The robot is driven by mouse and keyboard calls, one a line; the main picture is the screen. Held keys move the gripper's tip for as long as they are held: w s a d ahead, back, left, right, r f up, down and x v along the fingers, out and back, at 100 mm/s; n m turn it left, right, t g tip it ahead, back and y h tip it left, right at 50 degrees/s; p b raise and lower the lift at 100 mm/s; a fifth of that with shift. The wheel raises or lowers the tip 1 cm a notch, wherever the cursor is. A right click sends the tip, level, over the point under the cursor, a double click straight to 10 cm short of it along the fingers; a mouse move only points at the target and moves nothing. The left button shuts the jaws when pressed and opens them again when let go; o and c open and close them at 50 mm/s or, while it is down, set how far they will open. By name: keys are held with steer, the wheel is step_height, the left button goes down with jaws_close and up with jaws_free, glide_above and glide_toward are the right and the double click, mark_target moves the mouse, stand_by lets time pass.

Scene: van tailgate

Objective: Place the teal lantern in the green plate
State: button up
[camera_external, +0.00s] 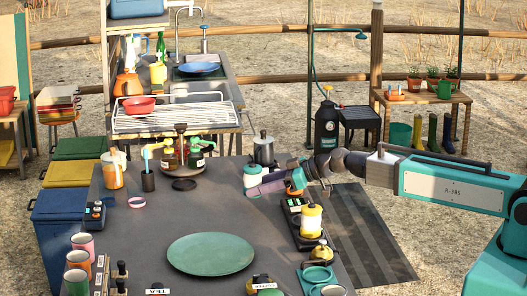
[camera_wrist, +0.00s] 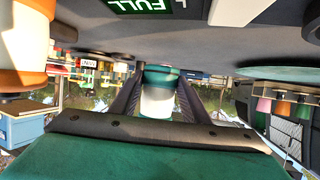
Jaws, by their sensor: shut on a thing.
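The teal lantern (camera_external: 251,176), white with teal ends, is near the far right part of the dark tabletop. My gripper (camera_external: 262,188) reaches in from the right and is shut on it. In the wrist view, the lantern (camera_wrist: 157,97) sits between my two dark fingers (camera_wrist: 157,106). I cannot tell whether its bottom touches the table. The green plate (camera_external: 211,254) lies flat and empty at the front middle of the table, in front of the lantern. The plate's edge also shows at the right in the wrist view (camera_wrist: 285,73).
A yellow-and-white lantern (camera_external: 311,220) stands on a dark charging strip along the right edge, below my arm. A steel pot (camera_external: 263,150) is just behind the held lantern. Bottles (camera_external: 197,155) stand to its left. The tabletop between lantern and plate is clear.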

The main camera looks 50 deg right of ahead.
steer(key=a+n+g+y, duration=0.1)
steer(key=a, duration=0.2)
steer(key=s+a+n+g+y, duration=0.1)
steer(key=a+n, duration=0.1)
steer(key=a, duration=0.1)
steer(key=a+r+n+g+y, duration=0.1)
steer(key=a+y, duration=0.1)
steer(key=a, duration=0.2)
steer(key=shift+s, duration=0.15)
steer(key=s+a+r+n+g+y, duration=0.1)
steer(key=a+r+n+g, duration=0.1)
steer(key=a, duration=0.5)
steer(key=s+a+r+n+g+y, duration=0.1)
steer(key=s+a+r+n+g, duration=0.1)
steer(key=a, duration=0.5)
steer(key=shift+s+r+y+b, duration=0.25)
steer(key=shift+r+y+b, duration=0.1)
steer(key=shift+r, duration=0.1)
steer(key=shift+f, duration=0.15)
steer(key=p, duration=0.1)
glide_above(218, 247)
steer(key=shift+f, duration=3)
steer(key=shift+f+p, duration=0.55)
steer(key=shift+f, duration=1.35)
steer(key=shift+f, duration=0.1)
